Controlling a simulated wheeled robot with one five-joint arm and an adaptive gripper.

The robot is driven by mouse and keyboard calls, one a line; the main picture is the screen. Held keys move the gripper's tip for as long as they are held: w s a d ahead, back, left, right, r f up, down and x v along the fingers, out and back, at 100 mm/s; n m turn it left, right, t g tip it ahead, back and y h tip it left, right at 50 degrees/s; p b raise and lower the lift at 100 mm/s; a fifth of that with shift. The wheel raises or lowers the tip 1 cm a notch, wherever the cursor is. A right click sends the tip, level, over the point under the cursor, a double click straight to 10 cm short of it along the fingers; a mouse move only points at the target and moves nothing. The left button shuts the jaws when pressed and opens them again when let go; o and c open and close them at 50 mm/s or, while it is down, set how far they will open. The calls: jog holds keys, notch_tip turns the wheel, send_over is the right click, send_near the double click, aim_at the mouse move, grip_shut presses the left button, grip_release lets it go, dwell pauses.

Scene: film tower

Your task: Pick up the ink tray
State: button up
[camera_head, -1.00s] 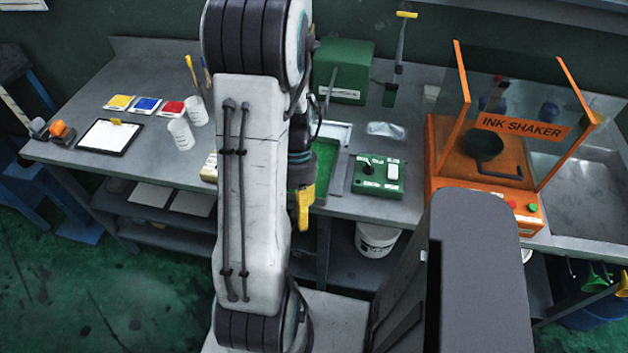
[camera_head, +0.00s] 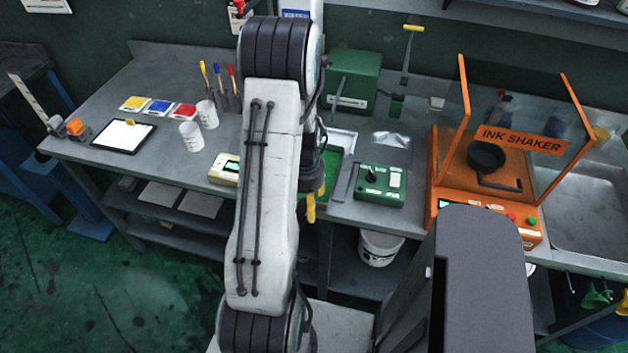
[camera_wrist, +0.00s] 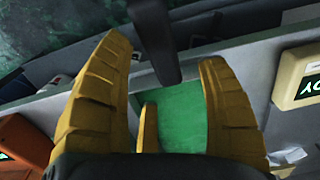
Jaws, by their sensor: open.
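No thing in view is clearly marked as the ink tray. A shiny silver piece (camera_head: 391,141) lies flat on the bench behind the green control box and may be it; I cannot be sure. My gripper (camera_head: 311,205) hangs at the bench's front edge, left of the control box, partly hidden by my arm. In the wrist view, my gripper (camera_wrist: 160,58) has its yellow fingers spread apart with nothing held. A flat green surface (camera_wrist: 180,115) shows beyond and between them. A dark bar (camera_wrist: 153,40) crosses at the top.
The green control box (camera_head: 381,185) stands right of my gripper, and the orange ink shaker (camera_head: 450,175) further right. A cream device (camera_head: 222,168) is left of my arm. Cups (camera_head: 190,135), colour squares (camera_head: 160,106) and a clipboard (camera_head: 124,134) are at left. A white bucket (camera_head: 380,248) is below.

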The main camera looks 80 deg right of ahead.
jog(key=shift+f, duration=1.25)
jog(key=shift+c, duration=0.3)
jog(key=c, duration=1.2)
grip_shut()
jog(key=shift+r, duration=0.1)
